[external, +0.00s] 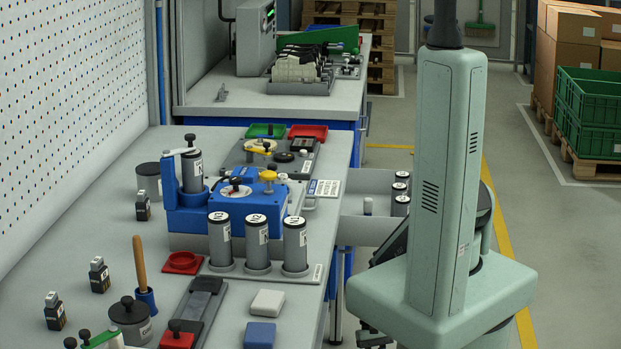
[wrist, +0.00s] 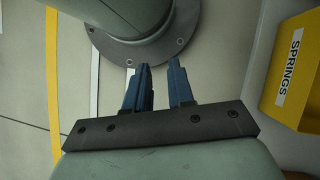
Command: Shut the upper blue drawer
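A drawer (external: 362,231) sticks out to the right from under the bench top in the external view. Its visible walls and inside are pale grey. The drawer is not seen in the wrist view.
The bench top (external: 100,235) carries a blue fixture (external: 195,221), several canisters (external: 257,243) and small parts. A yellow bin marked SPRINGS (wrist: 297,75) is at the wrist view's right. Green crates (external: 590,112) stand at the external view's right. Open floor lies between.

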